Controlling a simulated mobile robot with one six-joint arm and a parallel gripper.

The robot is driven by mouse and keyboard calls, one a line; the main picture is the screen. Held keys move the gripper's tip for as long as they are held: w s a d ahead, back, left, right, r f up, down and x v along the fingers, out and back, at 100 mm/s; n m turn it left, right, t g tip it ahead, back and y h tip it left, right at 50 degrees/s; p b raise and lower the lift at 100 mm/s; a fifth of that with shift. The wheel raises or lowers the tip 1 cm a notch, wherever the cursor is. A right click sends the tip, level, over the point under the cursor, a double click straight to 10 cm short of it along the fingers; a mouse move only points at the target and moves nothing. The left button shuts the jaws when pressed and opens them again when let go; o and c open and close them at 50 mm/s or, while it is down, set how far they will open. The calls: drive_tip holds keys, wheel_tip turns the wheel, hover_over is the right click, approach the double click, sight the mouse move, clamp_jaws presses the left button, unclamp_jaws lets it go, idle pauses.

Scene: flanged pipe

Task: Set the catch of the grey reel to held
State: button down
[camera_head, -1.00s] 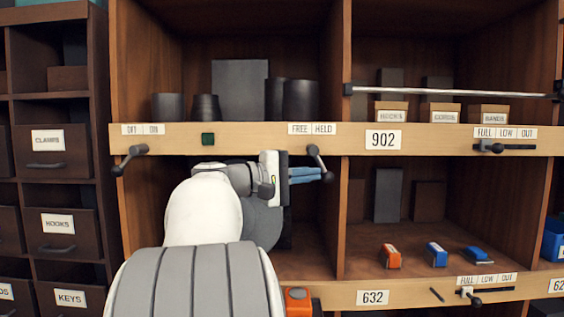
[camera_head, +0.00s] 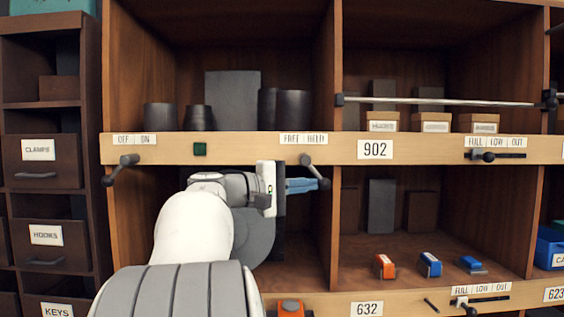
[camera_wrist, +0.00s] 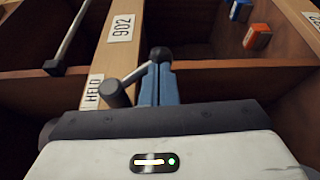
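The grey reel (camera_head: 262,238) sits in the bay below, largely hidden behind my arm. My gripper (camera_head: 314,185) has its blue fingers side by side, with no clear gap, at the lever's knob end. In the wrist view the catch knob (camera_wrist: 160,53) is at the fingertips (camera_wrist: 158,68); the lever runs beside them. Contact seems likely but is unclear.
A wooden divider (camera_head: 333,220) stands right of the fingers. Orange and blue small items (camera_head: 430,264) lie in the right bay. A rod (camera_head: 445,101) spans the upper right bay.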

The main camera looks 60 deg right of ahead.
drive_tip(key=shift+f, duration=0.1)
drive_tip(key=w+a+f+b, duration=0.3)
drive_tip(key=w+a, duration=0.5)
drive_tip(key=a, duration=0.2)
drive_tip(key=shift+w+f, duration=0.25)
drive_tip(key=shift+w, duration=0.05)
idle(0.3)
